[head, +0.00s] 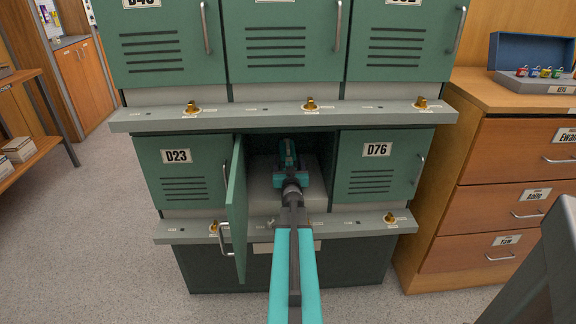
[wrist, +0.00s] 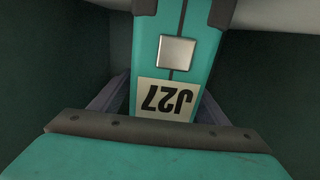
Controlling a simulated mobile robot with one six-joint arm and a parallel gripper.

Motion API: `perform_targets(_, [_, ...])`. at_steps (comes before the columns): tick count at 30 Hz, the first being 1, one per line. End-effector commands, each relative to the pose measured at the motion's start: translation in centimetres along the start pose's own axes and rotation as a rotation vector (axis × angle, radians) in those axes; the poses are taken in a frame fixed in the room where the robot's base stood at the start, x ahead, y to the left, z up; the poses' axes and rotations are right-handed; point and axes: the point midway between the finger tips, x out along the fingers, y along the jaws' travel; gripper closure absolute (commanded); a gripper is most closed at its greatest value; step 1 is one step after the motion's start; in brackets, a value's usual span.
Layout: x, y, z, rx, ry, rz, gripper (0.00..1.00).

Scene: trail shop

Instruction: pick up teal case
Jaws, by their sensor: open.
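The teal case (wrist: 192,55), with dark corners, a silver clasp and a "J27" label upside down in the wrist view, lies inside the open middle locker. In the head view the case (head: 288,150) is small and partly hidden behind my gripper (head: 291,182), which reaches into the locker from the front. In the wrist view my gripper (wrist: 160,104) is open, with one dark finger on each side of the case's near end. I cannot tell whether the fingers touch it. The fingertips and the case's far end are not clearly visible.
The locker door (head: 237,210) stands open just left of my arm. Shut lockers D23 (head: 176,170) and D76 (head: 378,165) flank the opening. A grey ledge (head: 270,119) with brass knobs runs above it. A wooden drawer cabinet (head: 520,160) stands to the right.

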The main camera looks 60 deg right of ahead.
Motion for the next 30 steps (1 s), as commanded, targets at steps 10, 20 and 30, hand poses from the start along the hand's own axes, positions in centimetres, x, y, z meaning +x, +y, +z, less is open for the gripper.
perform_targets(10, [-0.03,-0.02,0.01,0.0,0.0,0.0,0.31])
perform_targets(20, [-0.03,-0.01,0.02,0.0,0.0,0.0,0.73])
perform_targets(30, [-0.03,-0.01,-0.15,0.0,0.003,0.0,0.94])
